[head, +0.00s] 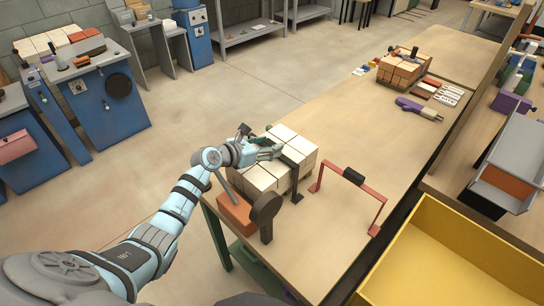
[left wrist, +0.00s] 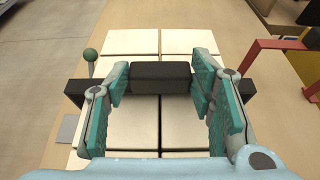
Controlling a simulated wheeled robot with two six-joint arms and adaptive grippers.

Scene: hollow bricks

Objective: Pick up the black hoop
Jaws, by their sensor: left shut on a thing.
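The black hoop (head: 295,172) straddles a block of cream bricks (head: 258,182) on the near end of the workbench. One leg with its foot shows in front of the bricks; the other is hidden. In the left wrist view, the hoop's dark bar (left wrist: 267,88) crosses above the bricks, with a thick black grip (left wrist: 161,77) at its middle. My left gripper (head: 274,149) is over the bricks. In the left wrist view, its teal-padded fingers (left wrist: 160,85) are closed on the two ends of the grip. My right gripper is not in view.
A red hoop (head: 380,215) with a black grip stands to the right. A yellow bin (head: 440,255) is at lower right. The bench middle (head: 375,130) is clear.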

